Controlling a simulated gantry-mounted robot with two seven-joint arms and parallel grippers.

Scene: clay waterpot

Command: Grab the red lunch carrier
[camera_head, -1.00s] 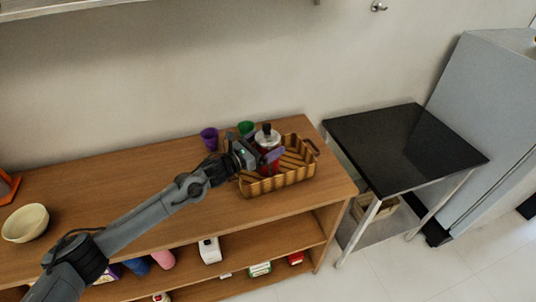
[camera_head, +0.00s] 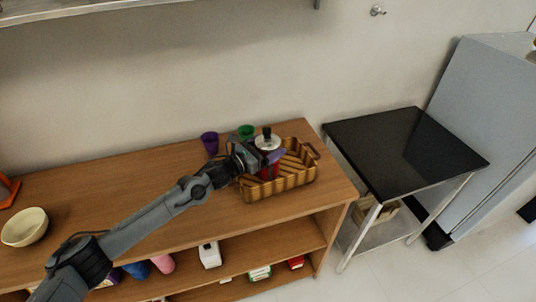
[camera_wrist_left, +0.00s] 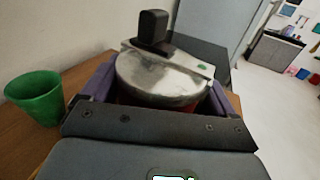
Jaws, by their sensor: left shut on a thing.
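The red lunch carrier (camera_head: 268,171) has a silver lid and a black knob on top. It stands upright at the woven basket (camera_head: 285,182) near the right end of the wooden shelf top. My left gripper (camera_head: 266,158) is shut on the carrier, with its purple fingers on either side of it just below the lid. In the left wrist view the lid (camera_wrist_left: 160,78) fills the middle between the fingers, and the gripper hides most of the red body. I cannot tell whether the carrier's base is lifted off the basket floor. My right gripper is not in view.
A purple cup (camera_head: 210,142) and a green cup (camera_head: 246,131) stand behind the basket; the green one also shows in the left wrist view (camera_wrist_left: 36,98). A cream bowl (camera_head: 24,227) sits far left. A black-topped table (camera_head: 405,150) stands right.

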